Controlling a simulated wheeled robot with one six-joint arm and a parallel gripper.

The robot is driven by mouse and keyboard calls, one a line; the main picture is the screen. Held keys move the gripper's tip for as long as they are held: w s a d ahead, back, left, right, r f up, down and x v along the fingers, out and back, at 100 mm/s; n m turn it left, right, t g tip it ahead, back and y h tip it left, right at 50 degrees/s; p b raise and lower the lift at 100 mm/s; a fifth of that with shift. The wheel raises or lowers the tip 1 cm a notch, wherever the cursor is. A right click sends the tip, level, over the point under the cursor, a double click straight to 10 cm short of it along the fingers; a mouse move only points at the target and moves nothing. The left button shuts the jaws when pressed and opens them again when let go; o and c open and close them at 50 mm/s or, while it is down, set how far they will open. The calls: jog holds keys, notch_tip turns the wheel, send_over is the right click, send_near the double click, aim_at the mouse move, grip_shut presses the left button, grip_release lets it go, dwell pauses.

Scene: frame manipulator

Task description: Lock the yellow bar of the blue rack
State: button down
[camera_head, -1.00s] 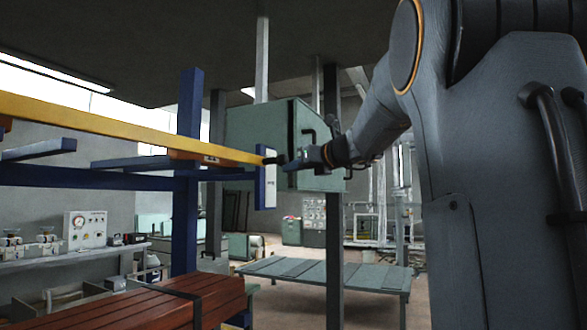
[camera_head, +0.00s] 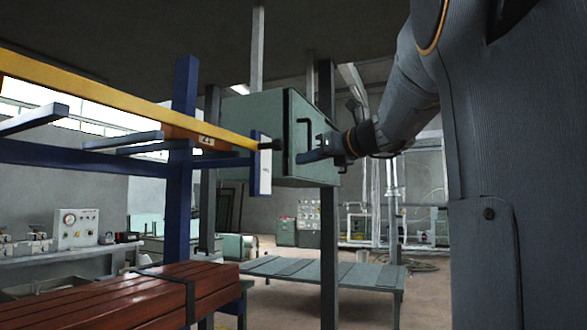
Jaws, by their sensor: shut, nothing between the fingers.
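The yellow bar (camera_head: 120,102) runs from the upper left edge toward the middle, sloping down to the right in the picture. Its far end has a dark knob (camera_head: 270,145) beside a short upright blue and white plate (camera_head: 262,168). The blue rack (camera_head: 184,130) has a tall post and several side arms under the bar. My gripper (camera_head: 303,156) is shut and empty, just right of the knob, pointing left. A small gap shows between them in the picture; the depth between them is hard to tell.
A green cabinet (camera_head: 265,108) on a grey post stands behind my gripper. Reddish-brown beams (camera_head: 110,298) lie strapped at the lower left. A low green slatted table (camera_head: 330,274) stands at lower middle. Instruments (camera_head: 80,229) sit on a bench at left. Floor shows at right.

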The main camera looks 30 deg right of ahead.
jog(key=v, duration=0.3)
jog(key=shift+s+d+b, duration=0.1)
jog(key=shift+s+b, duration=0.15)
jog(key=shift+b, duration=0.05)
jog(key=a+f+n+g, duration=0.3)
jog(key=a+f+n, duration=0.1)
jog(key=f, duration=0.8)
jog(key=s+a+f+n+g, duration=0.1)
jog(key=a+f+n+g, duration=0.3)
jog(key=f, duration=0.9)
jog(key=a+f+n+g, duration=0.2)
jog(key=a+f+n, duration=0.3)
jog(key=f, duration=0.7)
jog(key=s+a+f+n+g+h, duration=0.2)
jog(key=s+a+f+n+g, duration=0.1)
jog(key=s+f+n, duration=0.6)
jog(key=s+a+f+n+g+h, duration=0.1)
jog(key=s+a+f+n+g, duration=0.2)
jog(key=s+f+n, duration=0.7)
notch_tip(320, 180, down, 4)
jog(key=a+n, duration=0.1)
jog(key=a, duration=0.1)
jog(key=shift+a+f+h, duration=0.2)
jog(key=shift+a+h, duration=0.2)
